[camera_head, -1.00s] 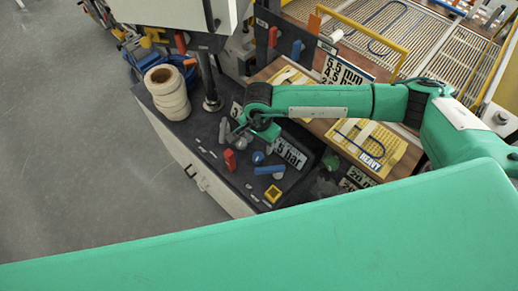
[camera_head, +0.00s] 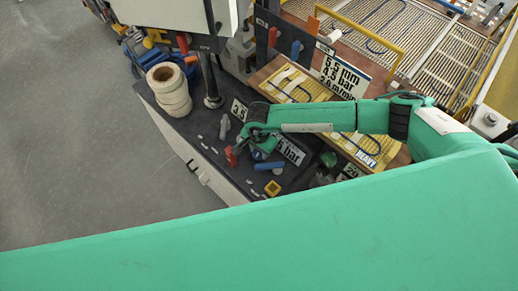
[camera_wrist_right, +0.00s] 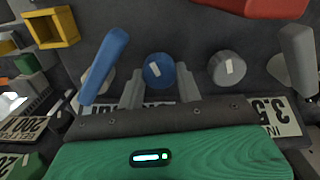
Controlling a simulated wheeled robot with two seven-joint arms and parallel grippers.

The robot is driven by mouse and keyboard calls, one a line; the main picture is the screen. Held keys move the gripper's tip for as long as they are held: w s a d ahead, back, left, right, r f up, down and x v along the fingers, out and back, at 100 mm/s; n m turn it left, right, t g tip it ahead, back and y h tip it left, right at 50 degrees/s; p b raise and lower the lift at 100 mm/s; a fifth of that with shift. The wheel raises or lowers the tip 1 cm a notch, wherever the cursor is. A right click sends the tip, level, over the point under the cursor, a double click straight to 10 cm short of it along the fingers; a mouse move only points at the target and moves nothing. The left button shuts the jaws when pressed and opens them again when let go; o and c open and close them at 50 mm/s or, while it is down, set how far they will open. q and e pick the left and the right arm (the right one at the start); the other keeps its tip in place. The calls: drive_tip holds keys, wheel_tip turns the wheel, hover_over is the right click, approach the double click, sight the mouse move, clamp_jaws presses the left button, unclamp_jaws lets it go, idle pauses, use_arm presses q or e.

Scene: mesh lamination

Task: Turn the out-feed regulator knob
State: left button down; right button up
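In the right wrist view, a round blue knob (camera_wrist_right: 159,71) with a white pointer mark stands on the dark panel (camera_wrist_right: 190,30). A similar grey knob (camera_wrist_right: 227,69) is to its right. My right gripper (camera_wrist_right: 147,76) is open, its two grey fingers spread and the blue knob showing between and just beyond their tips. I cannot tell whether they touch it. In the head view my right gripper (camera_head: 257,142) is low over the panel and partly hides the knobs. Which knob is the out-feed regulator is not readable. My left gripper is not in view.
A blue lever (camera_wrist_right: 105,65) and a grey lever (camera_wrist_right: 297,58) flank the knobs, with a red handle (camera_wrist_right: 255,8) above. A yellow square part (camera_wrist_right: 52,27) is at upper left. In the head view, a stacked white roll (camera_head: 168,90) and a dark post (camera_head: 210,80) stand farther back.

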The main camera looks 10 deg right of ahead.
drive_tip(key=c, duration=0.3)
drive_tip(key=m+b, duration=0.2)
drive_tip(key=shift+f+b, duration=0.25)
drive_tip(key=shift+b, duration=0.15)
drive_tip(key=m+b, duration=0.4)
drive_tip(key=shift+s+r+m+b, duration=0.15)
drive_tip(key=shift+r+m+b, duration=0.05)
drive_tip(key=shift+m+b, duration=1.1)
drive_tip(key=o, duration=1)
